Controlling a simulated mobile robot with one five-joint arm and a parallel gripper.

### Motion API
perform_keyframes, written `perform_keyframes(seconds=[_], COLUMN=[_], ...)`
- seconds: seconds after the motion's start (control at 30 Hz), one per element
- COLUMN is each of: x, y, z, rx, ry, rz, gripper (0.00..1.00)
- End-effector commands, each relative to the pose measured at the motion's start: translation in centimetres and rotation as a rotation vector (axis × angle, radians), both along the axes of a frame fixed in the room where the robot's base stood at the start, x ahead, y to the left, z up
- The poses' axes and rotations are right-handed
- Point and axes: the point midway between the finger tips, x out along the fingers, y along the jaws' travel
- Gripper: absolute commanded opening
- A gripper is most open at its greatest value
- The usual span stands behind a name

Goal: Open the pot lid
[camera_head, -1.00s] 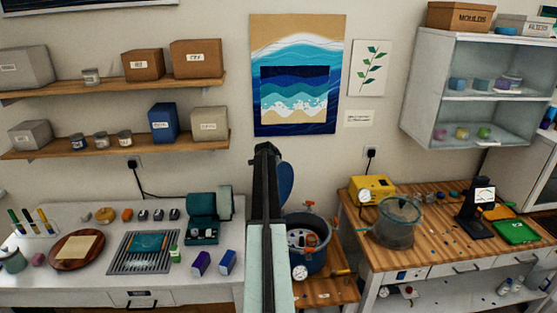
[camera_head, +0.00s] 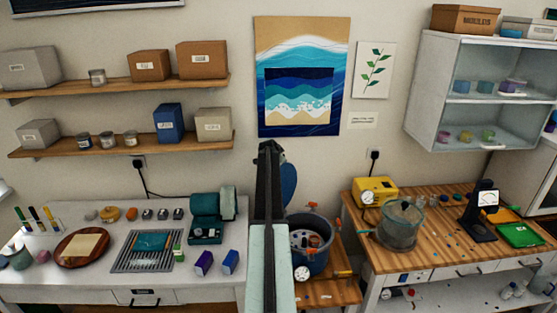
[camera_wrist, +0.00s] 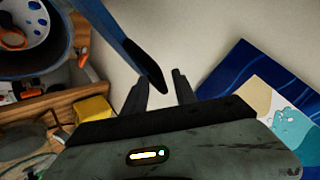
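The dark blue pot (camera_head: 309,262) stands on a low wooden stand right of my arm in the head view. Its mouth is uncovered, and a pale, holed interior shows. The blue lid (camera_head: 288,186) stands raised and steeply tilted above the pot, partly hidden by my arm. In the wrist view the pot (camera_wrist: 62,58) is at upper left, and the lid (camera_wrist: 118,38) appears nearly edge-on. My gripper (camera_wrist: 161,76) has its fingers apart. The lid's dark lower tip appears between or in front of them; I cannot tell whether it touches either finger.
A wooden bench (camera_head: 431,262) at right holds a yellow box (camera_head: 375,190) and a clear chamber (camera_head: 400,226). A white counter (camera_head: 75,281) with several small items is at left. The wall with a wave picture (camera_head: 298,50) lies behind my arm.

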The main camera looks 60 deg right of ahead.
Motion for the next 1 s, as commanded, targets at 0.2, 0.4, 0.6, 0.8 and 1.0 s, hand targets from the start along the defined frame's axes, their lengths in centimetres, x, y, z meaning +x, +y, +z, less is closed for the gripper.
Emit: perform_keyframes(seconds=[0.2,0.4,0.6,0.8,1.0], x=[-0.3,-1.3,-1.8,-1.7,-1.8], y=[1.3,4.4,6.2,6.1,6.1], z=[1.2,3.9,4.9,4.7,4.7], rx=[0.001,0.0,-0.001,-0.001,-0.002], ry=[0.0,0.0,0.001,0.001,0.0], rz=[0.001,0.0,0.0,0.0,-0.001], gripper=[0.33,0.33,0.33,0.33,0.33])
